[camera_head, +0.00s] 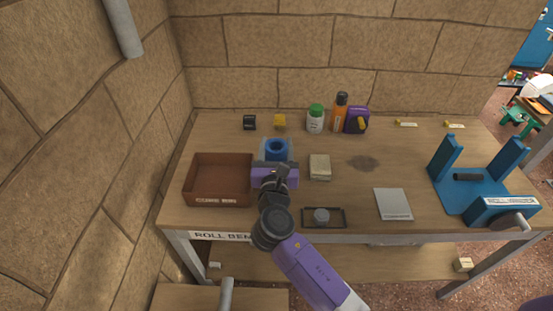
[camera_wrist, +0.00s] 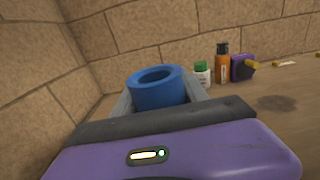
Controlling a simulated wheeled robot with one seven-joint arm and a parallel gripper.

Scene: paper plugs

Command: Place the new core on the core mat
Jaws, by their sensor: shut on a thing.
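A blue hollow core (camera_head: 276,148) is upright between the grey fingers of my gripper (camera_head: 277,152), at the back left of the bench. The wrist view shows the same blue core (camera_wrist: 160,88) with its open hole facing up and a grey finger on each side. My gripper is shut on it. Its underside is hidden, so I cannot tell whether it touches the bench. A flat grey mat (camera_head: 392,202) with a small label lies bare at the front right of the bench; the label is too small to read.
A brown tray (camera_head: 218,174) stands left of my gripper. A beige block (camera_head: 320,167) and a dark frame (camera_head: 323,224) holding a grey piece lie right of it. Bottles (camera_head: 316,120) stand behind. A blue stand (camera_head: 470,196) is right of the mat.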

